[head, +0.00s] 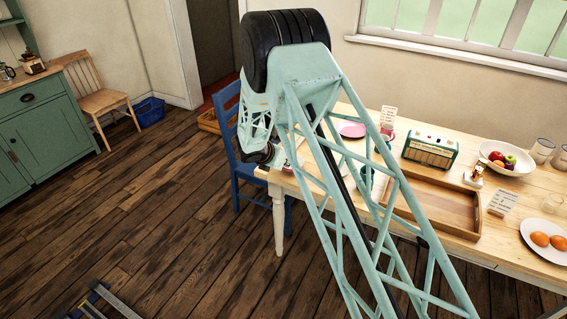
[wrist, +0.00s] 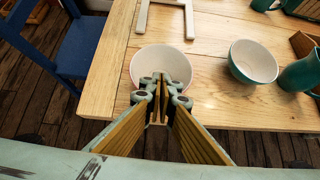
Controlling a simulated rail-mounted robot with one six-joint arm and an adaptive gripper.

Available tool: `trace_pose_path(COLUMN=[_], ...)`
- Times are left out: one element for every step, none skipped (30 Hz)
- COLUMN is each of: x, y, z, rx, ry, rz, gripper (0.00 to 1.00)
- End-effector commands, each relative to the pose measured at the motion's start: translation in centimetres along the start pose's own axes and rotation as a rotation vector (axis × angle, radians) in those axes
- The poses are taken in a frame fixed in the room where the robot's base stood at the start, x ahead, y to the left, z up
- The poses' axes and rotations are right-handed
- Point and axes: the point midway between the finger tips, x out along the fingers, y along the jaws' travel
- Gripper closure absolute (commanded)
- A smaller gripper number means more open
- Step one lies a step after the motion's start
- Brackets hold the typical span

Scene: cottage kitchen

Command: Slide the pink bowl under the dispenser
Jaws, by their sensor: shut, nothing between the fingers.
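In the wrist view, a round bowl (wrist: 147,62) with a pale inside and a faintly pink wall stands upright near the table's corner. I take it for the pink bowl. My gripper (wrist: 160,78) is shut and empty, its tips at the bowl's near side, overlapping its rim in the picture; I cannot tell whether they touch. A white U-shaped frame (wrist: 144,18) lies beyond the bowl, perhaps the dispenser's base; the rest of it is out of view. In the head view my arm hides most of this table end.
A teal bowl (wrist: 254,68) and a teal vessel (wrist: 300,74) stand to the right of the pale bowl. A blue chair (wrist: 75,50) is at the left. A wooden tray (head: 460,218), a radio (head: 430,147) and a pink disc (head: 350,129) are farther along the table.

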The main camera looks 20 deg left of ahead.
Motion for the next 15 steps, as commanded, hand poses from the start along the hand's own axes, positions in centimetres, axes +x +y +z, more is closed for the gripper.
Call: trace_pose_path(x=[0.7, 1.0, 1.5, 1.8, 2.2, 2.6, 3.0, 3.3, 3.8, 4.1, 4.3, 4.6, 4.8, 5.0, 5.3], y=[0.0, 0.0, 0.0, 0.0, 0.0, 0.0, 0.0, -0.1, -0.1, -0.1, -0.1, -0.1, 0.0, 0.0, 0.0], z=[0.0, 0.0, -0.1, -0.1, -0.1, -0.1, 0.0, 0.0, 0.0, 0.2, 0.6, 0.9, 1.1, 1.4, 1.6], rx=[0.001, 0.001, 0.000, 0.000, 0.000, 0.000, 0.000, 0.000, 0.000, 0.001, 0.002, 0.002, 0.001, 0.001, 0.002], ry=[0.000, 0.000, 0.000, 0.000, 0.000, 0.000, 0.000, 0.000, 0.000, -0.001, -0.001, -0.001, 0.000, 0.000, 0.000], rz=[0.000, -0.001, -0.001, -0.001, -0.001, -0.001, -0.001, -0.001, -0.001, -0.001, 0.000, 0.000, 0.000, 0.000, 0.001], gripper=[1.00, 1.00, 1.00, 1.00, 1.00, 1.00, 1.00, 1.00, 1.00, 1.00, 1.00, 1.00, 1.00, 1.00, 1.00])
